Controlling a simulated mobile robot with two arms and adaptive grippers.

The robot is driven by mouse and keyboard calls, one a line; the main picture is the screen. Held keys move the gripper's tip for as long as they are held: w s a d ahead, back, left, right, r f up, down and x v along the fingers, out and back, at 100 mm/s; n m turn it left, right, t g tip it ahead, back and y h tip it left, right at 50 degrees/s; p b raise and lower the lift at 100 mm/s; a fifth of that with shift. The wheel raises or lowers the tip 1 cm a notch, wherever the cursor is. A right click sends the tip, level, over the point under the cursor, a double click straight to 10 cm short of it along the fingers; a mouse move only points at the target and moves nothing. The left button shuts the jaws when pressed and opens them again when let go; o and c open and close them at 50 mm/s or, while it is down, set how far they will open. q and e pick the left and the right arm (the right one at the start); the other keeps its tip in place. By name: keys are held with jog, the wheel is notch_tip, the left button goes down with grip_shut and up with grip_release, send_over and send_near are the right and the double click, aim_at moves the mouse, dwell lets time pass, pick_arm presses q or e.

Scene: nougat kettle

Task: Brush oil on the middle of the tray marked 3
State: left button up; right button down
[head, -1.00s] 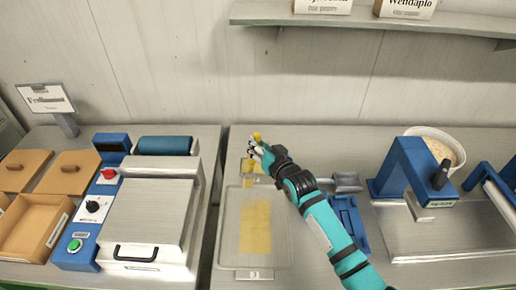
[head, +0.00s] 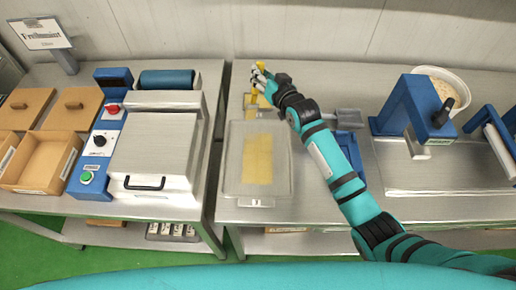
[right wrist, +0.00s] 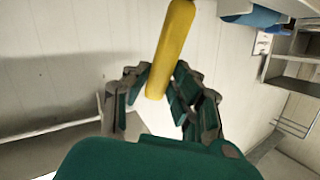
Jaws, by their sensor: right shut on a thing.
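A shallow clear tray (head: 232,180) lies on the right-hand table, with a small label tab at its front edge. The tab's mark is too small to read now. A yellow oily patch (head: 257,160) runs down the tray's middle. My right gripper (head: 262,80) is above the table just behind the tray and is shut on a yellow-handled tool, probably the brush. The yellow handle (right wrist: 173,45) shows between the fingers (right wrist: 160,85) in the right wrist view. Its lower end reaches toward the tray's back edge; whether it touches anything is unclear. My left gripper is out of view.
A blue holder (head: 349,150) stands right of the tray, partly behind my arm. A blue machine (head: 405,108) with a pale tub (head: 452,82) is farther right. A press (head: 155,150) and wooden boxes (head: 40,162) stand on the left table, across a narrow gap.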

jog(key=shift+f, duration=0.1)
dwell(0.3)
jog(key=shift+f+b, duration=0.35)
jog(key=shift+f, duration=0.1)
jog(key=shift+d, duration=0.1)
